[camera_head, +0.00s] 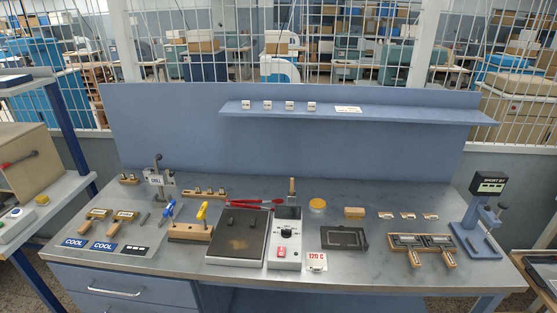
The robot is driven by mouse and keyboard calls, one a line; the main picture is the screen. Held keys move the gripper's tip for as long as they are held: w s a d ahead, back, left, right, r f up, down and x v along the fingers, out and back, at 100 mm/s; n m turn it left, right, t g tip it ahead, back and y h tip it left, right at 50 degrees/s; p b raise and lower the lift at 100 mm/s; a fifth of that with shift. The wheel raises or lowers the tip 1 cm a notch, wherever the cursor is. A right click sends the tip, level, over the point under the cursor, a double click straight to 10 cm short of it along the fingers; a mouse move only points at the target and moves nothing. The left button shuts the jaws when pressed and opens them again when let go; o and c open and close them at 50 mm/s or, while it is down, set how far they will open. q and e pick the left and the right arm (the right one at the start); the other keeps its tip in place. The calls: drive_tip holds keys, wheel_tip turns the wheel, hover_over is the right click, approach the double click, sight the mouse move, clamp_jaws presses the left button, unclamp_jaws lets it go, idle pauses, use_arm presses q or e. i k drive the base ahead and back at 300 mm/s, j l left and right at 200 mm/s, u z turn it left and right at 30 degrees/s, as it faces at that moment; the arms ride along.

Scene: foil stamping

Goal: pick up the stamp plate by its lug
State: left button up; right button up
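A dark flat rectangular piece (344,237) lies on the bench right of the middle, with a small projection at its right side. It may be the stamp plate, but I cannot tell for sure, and its lug is too small to make out. A larger flat plate unit (238,240) with a brownish patch and two small dark bits near its top stands left of it. Neither of my grippers is in view, and nothing is seen held.
A blue stand with a display (482,226) is at right. Tools, a wooden rack (190,233) and "COOL" labels (104,246) crowd the left. A shelf (400,114) runs behind.

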sight(409, 240)
drive_tip(key=l+u, duration=0.15)
drive_tip(key=l, duration=0.3)
drive_tip(key=k+l+u, duration=0.15)
drive_tip(key=l, duration=0.3)
drive_tip(key=l+u, duration=0.15)
drive_tip(key=l, duration=0.3)
